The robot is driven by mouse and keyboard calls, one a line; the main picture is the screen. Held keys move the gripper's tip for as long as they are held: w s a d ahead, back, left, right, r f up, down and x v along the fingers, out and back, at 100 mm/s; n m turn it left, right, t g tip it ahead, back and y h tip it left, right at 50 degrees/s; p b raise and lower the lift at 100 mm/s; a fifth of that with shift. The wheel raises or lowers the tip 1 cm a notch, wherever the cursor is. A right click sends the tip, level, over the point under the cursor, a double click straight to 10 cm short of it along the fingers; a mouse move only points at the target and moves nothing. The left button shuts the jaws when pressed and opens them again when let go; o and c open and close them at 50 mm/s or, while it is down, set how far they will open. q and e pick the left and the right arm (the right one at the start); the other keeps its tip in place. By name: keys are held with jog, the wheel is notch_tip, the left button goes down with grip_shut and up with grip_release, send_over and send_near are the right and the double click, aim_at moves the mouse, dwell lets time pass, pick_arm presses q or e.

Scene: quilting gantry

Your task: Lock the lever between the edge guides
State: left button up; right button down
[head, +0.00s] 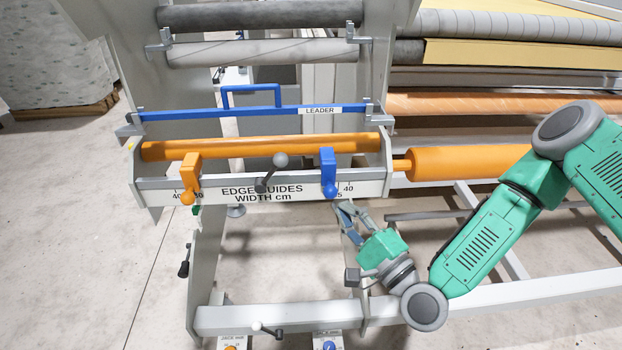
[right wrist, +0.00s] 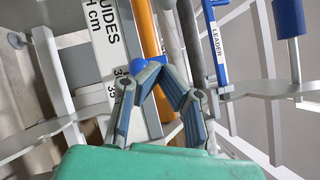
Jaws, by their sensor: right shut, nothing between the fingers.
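The lever (head: 271,173) is dark grey with a round knob at its upper right end. It sits tilted on the white edge-guides rail (head: 215,190), between the orange guide (head: 189,172) and the blue guide (head: 328,168). I cannot tell the lever apart in the right wrist view. My right gripper (head: 346,208) is shut and empty, just below the blue guide and to the lower right of the lever. In the right wrist view its fingertips (right wrist: 163,82) are close to the blue guide's knob (right wrist: 146,71); contact is unclear. My left gripper is out of view.
An orange roller (head: 260,147) runs behind the rail, with a blue leader bar (head: 235,112) above it. A black-handled lever (head: 184,268) and a lower white-knobbed lever (head: 262,328) are on the frame. Open floor lies at left.

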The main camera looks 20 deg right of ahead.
aim_at(271, 172)
jog(key=x, duration=0.3)
jog(key=a+b+x, duration=0.1)
jog(key=x, duration=0.3)
jog(key=a+x, duration=0.1)
jog(key=x, duration=0.3)
jog(key=shift+s+r+b, duration=0.1)
jog(key=shift+r+b, duration=0.2)
jog(key=shift+b, duration=0.05)
jog(key=shift+w+a+r, duration=0.35)
jog(key=shift+w+a, duration=0.05)
jog(key=shift+a, duration=0.1)
jog(key=shift+a, duration=0.15)
